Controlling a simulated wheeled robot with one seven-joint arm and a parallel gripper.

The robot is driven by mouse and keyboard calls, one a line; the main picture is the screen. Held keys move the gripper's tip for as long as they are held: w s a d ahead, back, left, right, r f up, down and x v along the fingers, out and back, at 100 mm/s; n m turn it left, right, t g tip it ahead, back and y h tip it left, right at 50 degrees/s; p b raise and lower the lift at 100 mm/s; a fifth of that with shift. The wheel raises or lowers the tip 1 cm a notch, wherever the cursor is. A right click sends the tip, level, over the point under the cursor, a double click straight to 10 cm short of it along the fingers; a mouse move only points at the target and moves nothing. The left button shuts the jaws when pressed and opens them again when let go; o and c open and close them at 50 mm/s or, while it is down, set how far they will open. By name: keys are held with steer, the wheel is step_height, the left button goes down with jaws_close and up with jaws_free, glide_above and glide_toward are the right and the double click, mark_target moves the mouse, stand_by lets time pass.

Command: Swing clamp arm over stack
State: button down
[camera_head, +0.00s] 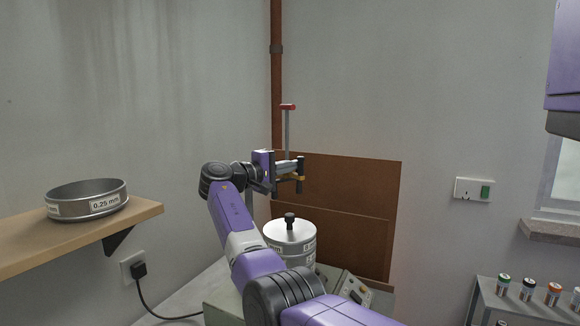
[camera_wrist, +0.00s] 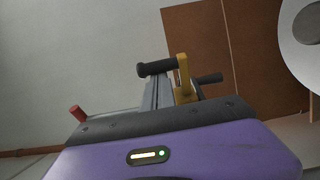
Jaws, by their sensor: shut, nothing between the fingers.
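The sieve stack (camera_head: 290,250) stands upright on the bench machine in the head view, with a pale lid and a black knob on top. A pale round edge at the right of the wrist view (camera_wrist: 301,55) looks like its lid. The upright rod with a red end (camera_head: 287,130) rises behind my gripper. My gripper (camera_head: 280,172) is shut and empty, close beside the clamp arm and above the stack.
A wooden shelf (camera_head: 140,215) with a labelled 0.25 mm sieve (camera_head: 85,199) is at the left. A brown board (camera_head: 365,200) and a vertical pipe (camera_head: 276,75) are behind. Small coloured-top jars (camera_head: 527,290) stand on a rack at the right. A plug and cable hang at the left wall.

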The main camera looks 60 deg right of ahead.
steer(key=s+a+p, duration=0.2)
steer(key=a+p, duration=0.2)
steer(key=a, duration=0.7)
stand_by(0.3)
stand_by(1.3)
steer(key=b+v, duration=0.2)
steer(key=v, duration=0.5)
steer(key=shift+a, duration=0.3)
steer(key=shift+w, duration=0.15)
